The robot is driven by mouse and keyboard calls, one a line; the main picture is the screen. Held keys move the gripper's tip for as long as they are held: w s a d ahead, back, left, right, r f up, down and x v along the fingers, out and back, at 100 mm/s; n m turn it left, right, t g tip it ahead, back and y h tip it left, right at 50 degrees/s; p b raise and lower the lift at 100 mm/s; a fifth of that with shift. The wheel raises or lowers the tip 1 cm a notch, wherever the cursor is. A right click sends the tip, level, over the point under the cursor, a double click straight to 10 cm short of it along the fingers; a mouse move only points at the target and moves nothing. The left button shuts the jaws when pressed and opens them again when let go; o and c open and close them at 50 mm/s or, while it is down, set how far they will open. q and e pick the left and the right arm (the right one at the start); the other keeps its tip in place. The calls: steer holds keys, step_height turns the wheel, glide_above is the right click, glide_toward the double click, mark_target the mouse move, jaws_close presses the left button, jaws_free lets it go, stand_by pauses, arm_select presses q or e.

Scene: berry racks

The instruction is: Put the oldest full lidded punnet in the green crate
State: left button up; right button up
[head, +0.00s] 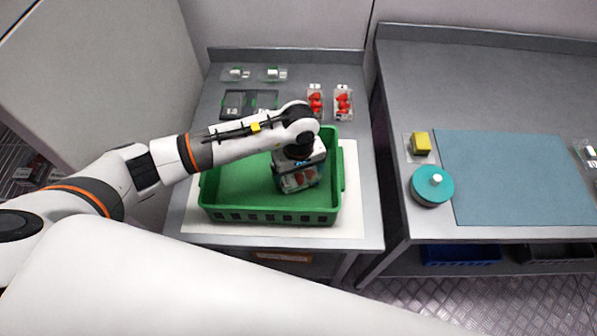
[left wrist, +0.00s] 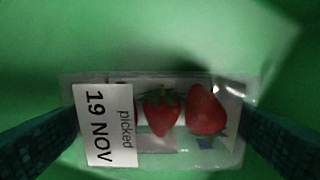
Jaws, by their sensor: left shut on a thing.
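My left gripper (head: 300,172) is inside the green crate (head: 228,214), toward its right side, pointing down. It is shut on a clear punnet of strawberries (head: 299,181), which is inside the crate walls. In the left wrist view the punnet (left wrist: 162,135) lies between the two finger pads, and its label reads "picked 19 NOV". Several red berries show through it. I cannot tell whether the punnet touches the crate floor. Two more strawberry punnets, (head: 315,101) and (head: 343,103), stand behind the crate; their labels are too small to read. My right gripper is not in view.
A dark tray (head: 235,104) and two small clear packs, (head: 237,73) and (head: 275,73), are at the back of the left table. The right table holds a blue mat (head: 515,180), a teal-lidded round pot (head: 431,186) and a yellow block (head: 420,143).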

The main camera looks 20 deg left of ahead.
mark_target(298, 174)
arm_select(q)
steer(key=o, duration=0.7)
steer(key=shift+r, duration=0.1)
step_height(298, 174, up, 12)
steer(key=shift+r+b, duration=0.1)
steer(key=shift+b, duration=1.15)
